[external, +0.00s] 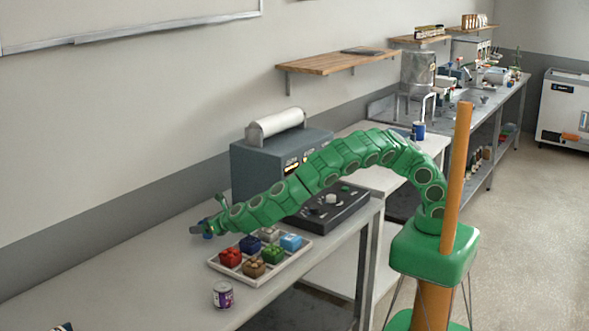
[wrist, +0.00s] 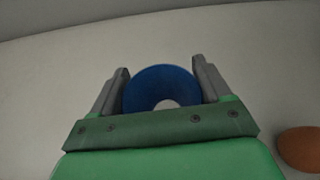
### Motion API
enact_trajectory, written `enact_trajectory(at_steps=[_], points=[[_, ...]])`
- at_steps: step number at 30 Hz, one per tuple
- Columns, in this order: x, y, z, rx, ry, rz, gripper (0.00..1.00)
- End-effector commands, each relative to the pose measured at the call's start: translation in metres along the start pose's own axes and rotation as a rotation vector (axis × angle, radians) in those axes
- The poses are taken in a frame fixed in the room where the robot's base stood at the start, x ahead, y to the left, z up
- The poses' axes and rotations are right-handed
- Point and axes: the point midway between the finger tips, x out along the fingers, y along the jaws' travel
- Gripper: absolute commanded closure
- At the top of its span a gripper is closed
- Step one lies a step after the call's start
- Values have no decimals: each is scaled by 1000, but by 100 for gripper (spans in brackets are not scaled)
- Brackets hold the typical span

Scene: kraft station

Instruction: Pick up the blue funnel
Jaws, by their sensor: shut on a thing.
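The blue funnel (wrist: 162,83) sits between the two grey fingers of my gripper (wrist: 162,88) in the wrist view. It shows as a dark blue ring with a pale round opening, and the fingers touch its left and right sides. My gripper's green body hides its near part. In the external view my gripper (external: 207,230) is over the left part of the grey table, left of the tray. Only a small blue bit of the funnel (external: 208,236) shows there. I cannot tell whether it is lifted off the table.
A white tray (external: 219,267) with several coloured blocks lies right of my gripper. A purple can (external: 222,294) stands in front of it. A grey machine with a white roller (external: 262,160) and a black control panel (external: 327,207) stand behind. The table's left part is mostly clear.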

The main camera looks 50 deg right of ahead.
Motion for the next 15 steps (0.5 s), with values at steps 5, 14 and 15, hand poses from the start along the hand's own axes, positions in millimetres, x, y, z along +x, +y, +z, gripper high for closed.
enact_trajectory(at_steps=[5,14,15], points=[[-14,-4,17,-2,-2,0,54],[-43,-17,35,-1,-2,1,54],[-47,-19,39,0,-4,1,54]])
